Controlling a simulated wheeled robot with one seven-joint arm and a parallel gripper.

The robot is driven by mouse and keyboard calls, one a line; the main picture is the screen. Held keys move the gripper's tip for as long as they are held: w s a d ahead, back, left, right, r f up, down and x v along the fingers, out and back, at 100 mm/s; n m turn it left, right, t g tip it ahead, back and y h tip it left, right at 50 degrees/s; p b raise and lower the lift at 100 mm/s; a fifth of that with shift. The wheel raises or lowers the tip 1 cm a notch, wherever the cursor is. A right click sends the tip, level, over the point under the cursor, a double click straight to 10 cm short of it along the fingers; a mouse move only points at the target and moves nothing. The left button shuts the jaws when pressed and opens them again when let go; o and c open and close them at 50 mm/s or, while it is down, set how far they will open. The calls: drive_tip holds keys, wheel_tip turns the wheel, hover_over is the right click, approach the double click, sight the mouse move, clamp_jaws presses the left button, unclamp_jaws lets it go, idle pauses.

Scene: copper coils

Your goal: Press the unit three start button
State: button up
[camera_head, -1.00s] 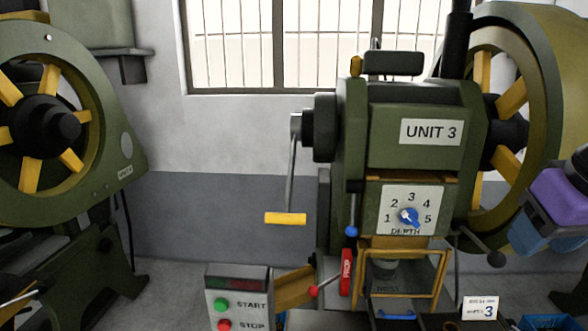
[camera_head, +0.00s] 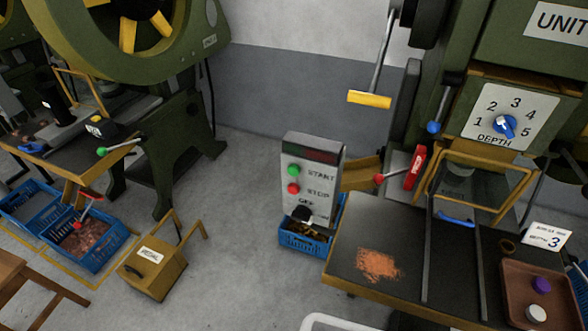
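The unit three machine (camera_head: 490,75) stands at the right, its label cut off by the picture's edge. A grey control box (camera_head: 313,178) stands at its lower left. The box has a green start button (camera_head: 294,170), a red stop button (camera_head: 293,188) below it, and a black knob (camera_head: 301,214) marked OFF near the bottom. A dark display runs along its top. Nothing covers the green button. My gripper is not in view.
A work table (camera_head: 385,245) with orange shavings stands right of the box, bearing a brown tray (camera_head: 540,290). A blue crate (camera_head: 303,240) sits at the box's foot. A yellow pedal box (camera_head: 152,268) is on the floor at left. Grey floor (camera_head: 240,250) between is clear.

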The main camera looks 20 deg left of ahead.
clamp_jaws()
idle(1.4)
